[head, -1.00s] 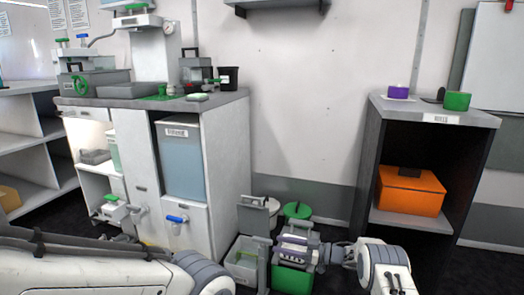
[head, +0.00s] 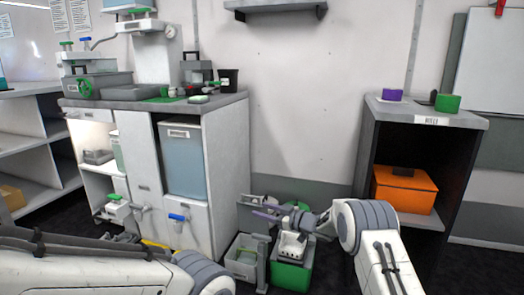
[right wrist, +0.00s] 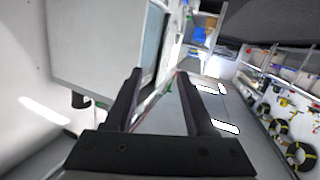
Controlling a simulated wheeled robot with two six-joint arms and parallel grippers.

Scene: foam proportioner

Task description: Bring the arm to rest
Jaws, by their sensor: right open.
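My right arm (head: 365,225) comes in from the lower right of the head view. Its right gripper (head: 268,212) points left, above the bins on the floor and right of the cabinet. In the right wrist view its two dark fingers (right wrist: 160,78) stand apart with nothing between them. My left arm (head: 90,270) crosses the lower left of the head view. Its gripper is out of view.
A white cabinet (head: 228,165) with equipment on top stands left of the right gripper. A green bin (head: 290,275) and a grey bin (head: 241,262) are below it. A dark shelf unit (head: 440,117) holding an orange box (head: 403,192) stands at right.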

